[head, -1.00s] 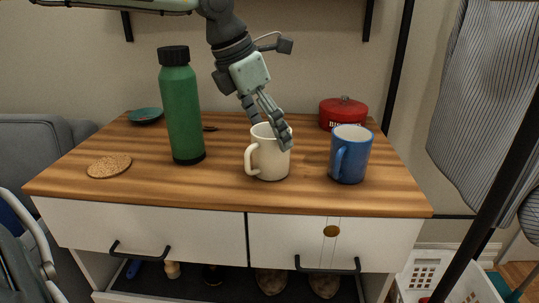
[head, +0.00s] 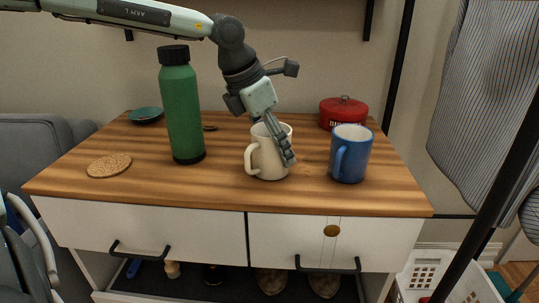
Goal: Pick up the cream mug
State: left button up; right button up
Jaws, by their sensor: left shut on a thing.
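The cream mug (head: 267,160) stands upright on the wooden top, in the middle right, with its handle to the left. My left gripper (head: 277,146) reaches down to it from above. One finger lies against the mug's outer right side and the other is partly hidden at the rim. The gripper is shut on the mug's wall. The mug's right side is partly covered by the finger. My right gripper is not in view.
A blue mug (head: 350,154) stands close on the right. A red lidded pot (head: 343,113) is behind it. A tall green bottle (head: 182,110) stands to the left, near a cork coaster (head: 109,166) and a teal dish (head: 146,115). The front middle is clear.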

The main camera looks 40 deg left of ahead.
pick_arm(q)
jog(key=c, duration=0.4)
jog(key=shift+o, duration=0.2)
jog(key=shift+r, duration=0.15)
